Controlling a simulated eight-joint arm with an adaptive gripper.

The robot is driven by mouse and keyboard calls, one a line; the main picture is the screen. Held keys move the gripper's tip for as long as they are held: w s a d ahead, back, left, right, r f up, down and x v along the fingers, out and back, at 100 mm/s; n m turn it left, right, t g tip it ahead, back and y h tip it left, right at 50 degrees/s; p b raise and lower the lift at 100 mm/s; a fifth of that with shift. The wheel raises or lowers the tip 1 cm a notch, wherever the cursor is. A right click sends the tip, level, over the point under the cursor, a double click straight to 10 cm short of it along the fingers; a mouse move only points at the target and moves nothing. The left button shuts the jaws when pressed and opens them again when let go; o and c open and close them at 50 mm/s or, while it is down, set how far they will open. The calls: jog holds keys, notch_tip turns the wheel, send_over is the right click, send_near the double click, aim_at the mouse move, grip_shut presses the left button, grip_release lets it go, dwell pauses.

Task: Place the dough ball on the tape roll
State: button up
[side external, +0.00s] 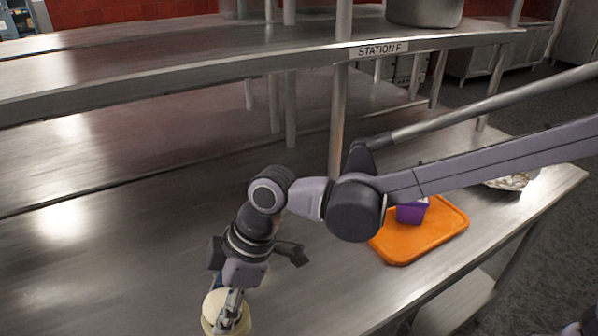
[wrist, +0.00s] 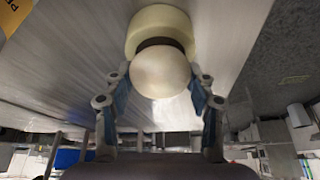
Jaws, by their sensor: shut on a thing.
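The pale cream dough ball (wrist: 160,73) is between the fingertips of my gripper (wrist: 160,84) in the wrist view. My gripper is shut on it, one finger on each side. The cream tape roll (wrist: 160,18) with a dark core lies just beyond the ball, which covers part of its opening. I cannot tell whether the ball touches the roll. In the side external view my gripper (side external: 231,308) points down at the lower edge of the picture, over the cream roll (side external: 213,301). My fingers partly hide the ball and roll there.
An orange tray (side external: 403,247) with a purple container (side external: 412,212) sits on the steel counter to the right. A bowl (side external: 508,182) is near the right end. A raised shelf marked STATION F (side external: 378,49) runs behind. The counter left of my gripper is clear.

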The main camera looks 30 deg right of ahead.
jog(key=o, duration=1.2)
jog(key=shift+o, duration=0.2)
jog(key=v, duration=1.2)
jog(key=s+d+f+m+t+h, duration=0.1)
jog(key=d+m, duration=0.4)
jog(key=d, duration=0.7)
jog(key=s+d+f+m+t+h, duration=0.2)
jog(key=d+m, duration=0.3)
jog(key=d, duration=0.7)
jog(key=s+d+f+m+t+h, duration=0.1)
jog(key=s+d+f+m+t, duration=0.1)
jog(key=d, duration=1)
notch_tip(320, 180, down, 2)
jog(key=m+t, duration=0.1)
jog(key=m, duration=0.2)
jog(key=shift+s+d+h, duration=0.2)
jog(key=shift+s+h, duration=0.1)
